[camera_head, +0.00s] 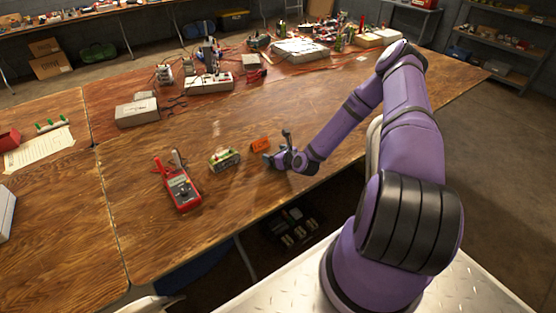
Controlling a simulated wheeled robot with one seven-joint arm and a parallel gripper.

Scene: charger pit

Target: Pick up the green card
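A small green board-like item (224,158) with pale parts along it stands on the wooden table (150,235), left of my gripper. It is the nearest match to a green card, but it is too small to be sure. My gripper (276,148) is low over the table's front edge area, at the end of my purple arm. Its two dark fingers look spread apart, with nothing visible between them. An orange block (260,145) sits just behind and left of the fingers, between them and the green item. I cannot tell whether the fingers touch it.
A red multimeter (182,189) with leads lies left of the green item. A grey box (137,112) and a power strip (209,84) stand farther back. Cables and electronics crowd the far table. The wood in front of the multimeter is clear. A paper sheet (38,148) lies far left.

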